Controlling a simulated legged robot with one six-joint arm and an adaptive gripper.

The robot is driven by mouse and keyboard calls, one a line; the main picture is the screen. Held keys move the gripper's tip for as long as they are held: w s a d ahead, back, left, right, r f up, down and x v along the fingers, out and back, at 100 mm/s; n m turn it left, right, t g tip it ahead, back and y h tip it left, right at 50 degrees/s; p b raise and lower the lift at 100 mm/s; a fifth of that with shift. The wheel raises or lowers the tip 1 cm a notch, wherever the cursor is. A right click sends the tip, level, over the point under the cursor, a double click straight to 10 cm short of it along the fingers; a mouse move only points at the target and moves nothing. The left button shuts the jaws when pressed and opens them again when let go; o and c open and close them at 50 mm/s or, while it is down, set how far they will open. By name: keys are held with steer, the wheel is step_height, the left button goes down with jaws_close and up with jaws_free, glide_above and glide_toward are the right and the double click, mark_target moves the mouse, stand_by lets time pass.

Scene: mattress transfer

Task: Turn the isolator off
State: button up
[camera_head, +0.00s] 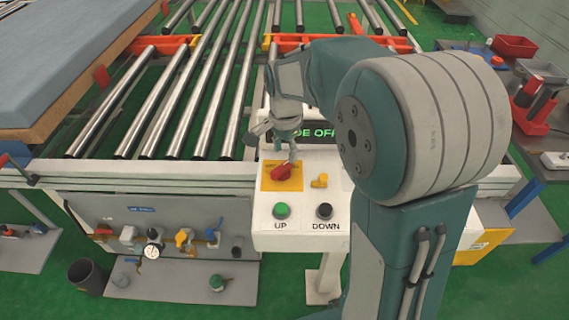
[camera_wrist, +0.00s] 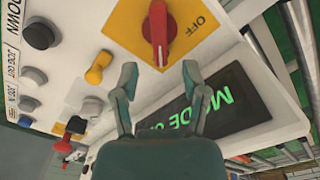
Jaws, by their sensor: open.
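The isolator is a red rotary knob (camera_head: 282,173) on a yellow plate (camera_head: 268,184) at the top of the white control panel (camera_head: 262,222). In the wrist view the red knob (camera_wrist: 158,34) is at the top centre, its handle lengthwise in the picture, with the word OFF on the plate to its right. My gripper (camera_head: 274,150) is over the panel just behind the knob. In the wrist view its fingers (camera_wrist: 160,73) are spread and empty, with the knob just beyond the gap between the tips. I cannot tell whether a finger touches it.
A yellow knob (camera_head: 320,181), green UP button (camera_head: 281,210) and black DOWN button (camera_head: 324,211) are close by. The roller conveyor (camera_head: 200,90) is behind, with a mattress (camera_head: 70,50) at left.

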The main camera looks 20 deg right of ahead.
mark_target(284, 164)
steer(key=f, duration=0.5)
steer(key=shift+a+f, duration=0.1)
steer(key=shift+a, duration=0.1)
steer(key=shift+c, duration=0.3)
steer(key=shift+d, duration=0.1)
jaws_close()
